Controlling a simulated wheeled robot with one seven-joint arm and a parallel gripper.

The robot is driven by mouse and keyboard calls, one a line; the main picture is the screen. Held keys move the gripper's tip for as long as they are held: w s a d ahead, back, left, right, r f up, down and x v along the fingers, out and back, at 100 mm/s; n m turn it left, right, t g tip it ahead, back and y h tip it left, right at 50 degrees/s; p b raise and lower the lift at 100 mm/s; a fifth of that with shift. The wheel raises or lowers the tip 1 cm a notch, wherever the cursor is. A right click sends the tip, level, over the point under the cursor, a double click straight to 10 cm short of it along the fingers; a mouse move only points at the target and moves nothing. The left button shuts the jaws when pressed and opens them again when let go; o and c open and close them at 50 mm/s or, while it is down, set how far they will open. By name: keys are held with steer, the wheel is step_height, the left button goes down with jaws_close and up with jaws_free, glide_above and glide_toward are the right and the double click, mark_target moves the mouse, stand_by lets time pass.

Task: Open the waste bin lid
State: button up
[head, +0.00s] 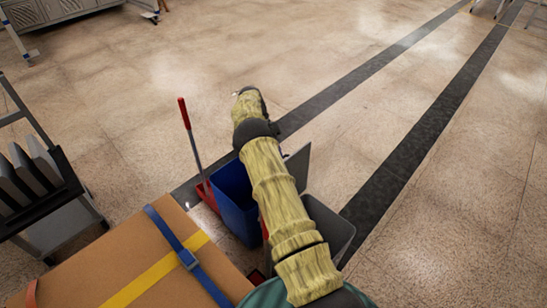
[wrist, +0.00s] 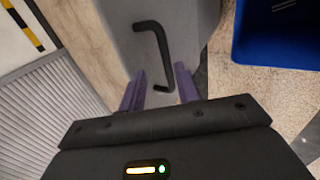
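A grey panel with a bent black bar handle (wrist: 155,52) fills the upper middle of the wrist view; I cannot tell whether this panel is the waste bin lid. My gripper (wrist: 160,76) is open, its two purple fingers apart. The handle's lower end shows between the fingers, and no grip on it is visible. In the head view, a blue bin (head: 234,200) and a grey bin (head: 334,226) stand on either side of my arm, which partly hides both. The blue bin also shows in the wrist view (wrist: 262,55). My gripper's fingers are hidden in the head view.
A red-handled broom or dustpan (head: 186,125) stands left of the blue bin. A large cardboard box (head: 130,265) with blue and yellow straps is at the front left. A dark rack (head: 45,195) stands at the left edge. The floor beyond and to the right is clear.

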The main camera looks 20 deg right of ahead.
step_height(320, 180, up, 6)
steer(key=shift+d+r, duration=0.15)
steer(key=shift+d, duration=0.1)
steer(key=shift+s+a, duration=0.1)
steer(key=shift+s, duration=0.1)
stand_by(0.3)
